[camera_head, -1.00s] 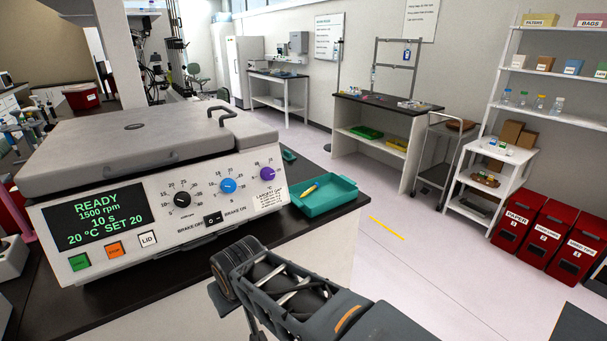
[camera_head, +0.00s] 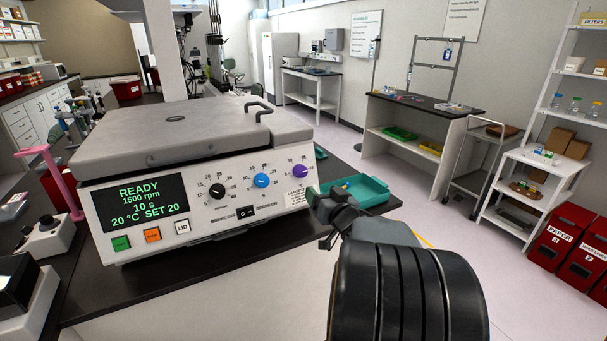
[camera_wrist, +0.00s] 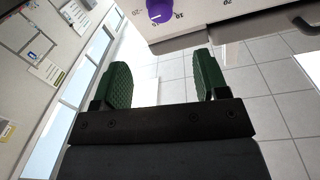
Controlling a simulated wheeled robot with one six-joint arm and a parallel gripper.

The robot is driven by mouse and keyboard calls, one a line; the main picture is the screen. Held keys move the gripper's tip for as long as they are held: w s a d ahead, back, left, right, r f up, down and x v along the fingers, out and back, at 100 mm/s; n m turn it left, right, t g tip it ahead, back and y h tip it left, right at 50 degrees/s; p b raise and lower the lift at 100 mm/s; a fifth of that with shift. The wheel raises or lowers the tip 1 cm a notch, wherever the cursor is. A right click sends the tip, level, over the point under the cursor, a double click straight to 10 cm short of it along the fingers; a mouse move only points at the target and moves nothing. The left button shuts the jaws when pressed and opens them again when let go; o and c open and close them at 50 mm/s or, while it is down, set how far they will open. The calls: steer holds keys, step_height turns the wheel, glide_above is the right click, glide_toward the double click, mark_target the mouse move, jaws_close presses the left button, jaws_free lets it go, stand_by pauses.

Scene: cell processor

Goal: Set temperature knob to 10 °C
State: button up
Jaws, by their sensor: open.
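The centrifuge (camera_head: 110,245) stands on the dark bench with its lid closed. Its display (camera_head: 138,204) reads READY, 1500 rpm, 10 s, 20 °C SET 20. The purple knob (camera_head: 300,171), rightmost of three, has a °C label below it. It also shows at the top of the wrist view (camera_wrist: 159,10). My gripper (camera_head: 318,203) is just right of the panel's right end, below and right of the purple knob. In the wrist view, its two green fingers (camera_wrist: 163,75) are apart with nothing between them, and the knob lies beyond their tips.
A black knob (camera_head: 218,191) and a blue knob (camera_head: 262,180) sit left of the purple one. A brake switch (camera_head: 246,211) is below. A teal tray (camera_head: 362,188) lies on the bench right of the centrifuge, close behind my gripper.

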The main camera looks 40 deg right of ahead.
mark_target(303, 173)
steer(key=w, duration=0.4)
steer(key=w+d+p, duration=0.1)
steer(key=w, duration=0.3)
steer(key=w+d, duration=0.1)
steer(key=w, duration=0.3)
steer(key=shift+w+d, duration=0.2)
steer(key=c, duration=0.9)
